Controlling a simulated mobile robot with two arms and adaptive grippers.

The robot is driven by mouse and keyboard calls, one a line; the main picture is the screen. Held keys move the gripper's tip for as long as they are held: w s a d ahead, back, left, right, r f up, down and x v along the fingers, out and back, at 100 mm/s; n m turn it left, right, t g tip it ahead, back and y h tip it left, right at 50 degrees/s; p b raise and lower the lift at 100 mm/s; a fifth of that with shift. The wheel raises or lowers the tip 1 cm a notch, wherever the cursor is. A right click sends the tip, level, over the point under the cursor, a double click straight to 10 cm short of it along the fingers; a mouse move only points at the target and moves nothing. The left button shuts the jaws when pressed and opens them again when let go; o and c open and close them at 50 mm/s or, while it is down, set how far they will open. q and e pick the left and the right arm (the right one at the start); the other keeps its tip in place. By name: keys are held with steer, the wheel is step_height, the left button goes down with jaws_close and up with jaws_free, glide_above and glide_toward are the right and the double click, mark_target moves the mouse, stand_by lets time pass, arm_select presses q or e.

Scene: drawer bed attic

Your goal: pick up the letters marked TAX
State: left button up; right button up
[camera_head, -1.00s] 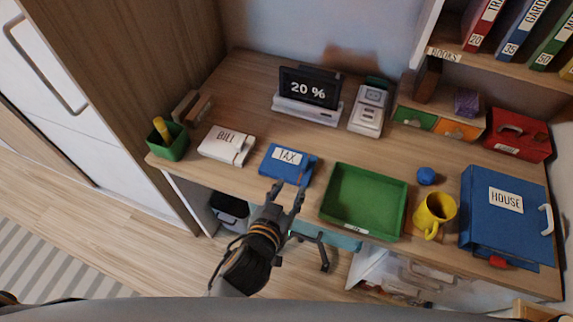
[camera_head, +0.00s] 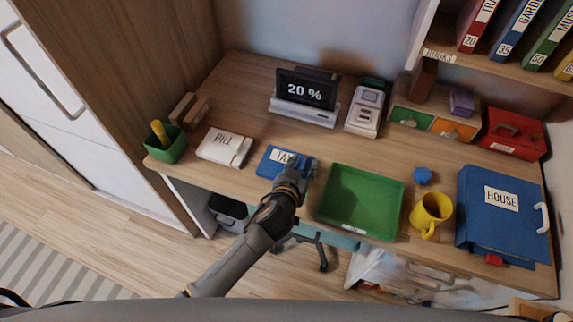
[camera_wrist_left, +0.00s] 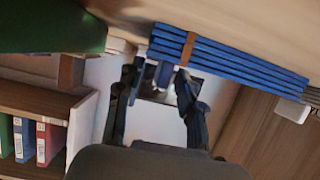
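The TAX letters (camera_head: 270,161) are a blue stack with a white label, lying on the desk left of the green tray. The stack also shows edge-on in the left wrist view (camera_wrist_left: 235,62), with several blue layers and a brown band. My left gripper (camera_head: 302,168) is at the stack's right front corner and hides part of it and its label. In the left wrist view the two fingers (camera_wrist_left: 161,80) stand apart, near the stack's end. Whether they touch it I cannot tell. My right gripper is not in view.
The green tray (camera_head: 331,216) is close on the right of my left gripper. White BILL letters (camera_head: 222,147) and a green pen cup (camera_head: 174,151) are to the left. A yellow mug (camera_head: 430,212) and blue HOUSE binder (camera_head: 478,214) are to the right. A display (camera_head: 305,93) stands behind.

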arm_select(q)
steer(key=shift+w+d, duration=0.1)
steer(key=shift+w, duration=0.1)
jaws_close()
